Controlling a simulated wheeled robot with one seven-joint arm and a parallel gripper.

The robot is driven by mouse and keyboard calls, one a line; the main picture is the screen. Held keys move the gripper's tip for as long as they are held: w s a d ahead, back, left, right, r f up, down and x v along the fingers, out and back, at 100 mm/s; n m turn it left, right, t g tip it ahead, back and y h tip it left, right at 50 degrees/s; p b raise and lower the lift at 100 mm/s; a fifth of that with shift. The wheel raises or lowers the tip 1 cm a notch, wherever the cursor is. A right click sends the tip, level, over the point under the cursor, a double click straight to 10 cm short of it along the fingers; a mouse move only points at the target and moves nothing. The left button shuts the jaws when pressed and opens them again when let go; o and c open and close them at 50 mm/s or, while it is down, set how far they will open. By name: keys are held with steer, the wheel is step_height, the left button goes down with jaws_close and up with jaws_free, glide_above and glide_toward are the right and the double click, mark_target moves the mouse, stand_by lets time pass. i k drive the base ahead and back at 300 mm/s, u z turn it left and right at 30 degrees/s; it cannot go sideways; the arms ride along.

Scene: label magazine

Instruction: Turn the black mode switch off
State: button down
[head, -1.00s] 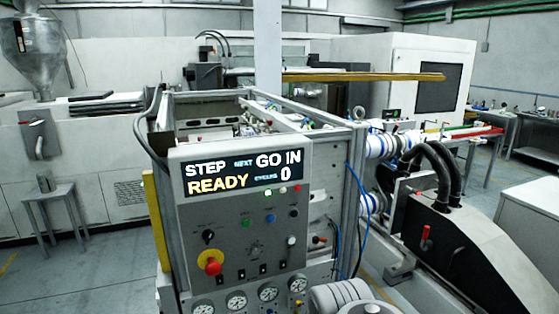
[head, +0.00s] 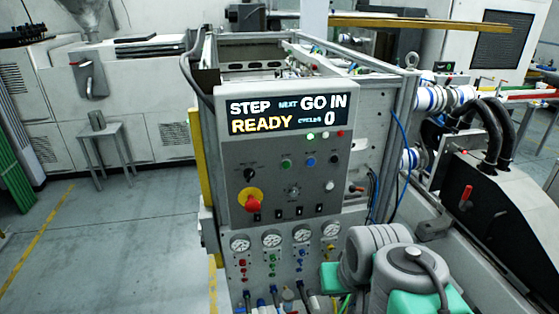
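A grey control panel (head: 290,160) stands on the front of the machine in the middle of the view. A black rotary knob (head: 249,174), which looks like the mode switch, sits on the panel's left side above a red emergency-stop button (head: 252,203) on a yellow disc. The knob's pointer is too small to read. The display (head: 288,111) reads STEP, READY, NEXT GO IN and CYCLES 0. Grey and green links of my arm show at the bottom right, apart from the panel. My gripper is not in view.
Green (head: 286,163), blue and white buttons and several small black switches sit near the knob. Gauges (head: 240,243) and hoses are below the panel. Black ducts (head: 492,130) and a red-handled lever (head: 466,194) stand to the right. The floor at left is open.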

mark_target(249, 174)
steer(key=u, duration=2.75)
steer(key=i, duration=0.9)
steer(key=z, duration=1.95)
